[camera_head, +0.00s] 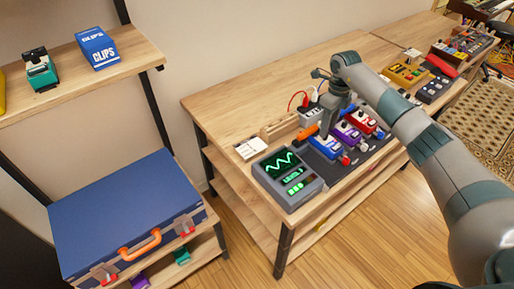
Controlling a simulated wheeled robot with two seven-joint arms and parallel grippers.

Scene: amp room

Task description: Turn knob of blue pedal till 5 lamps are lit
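The blue pedal (327,148) sits at the left end of a dark pedal board on the wooden table. My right gripper (325,132) reaches in from the right and points down at the back part of the blue pedal, where it hides the knob. I cannot tell whether its fingers touch the knob or how far apart they are. A grey meter box (289,178) left of the pedal shows a green wave and two green-lit strips below it; the lit lamps are too small to count surely. My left gripper is not in view.
Purple (348,134) and red (363,122) pedals stand close to the right of the blue one. A white box (250,148), an orange object (307,131) and cables lie near the gripper. The table's back left is clear. A blue case (120,215) lies on the left shelf.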

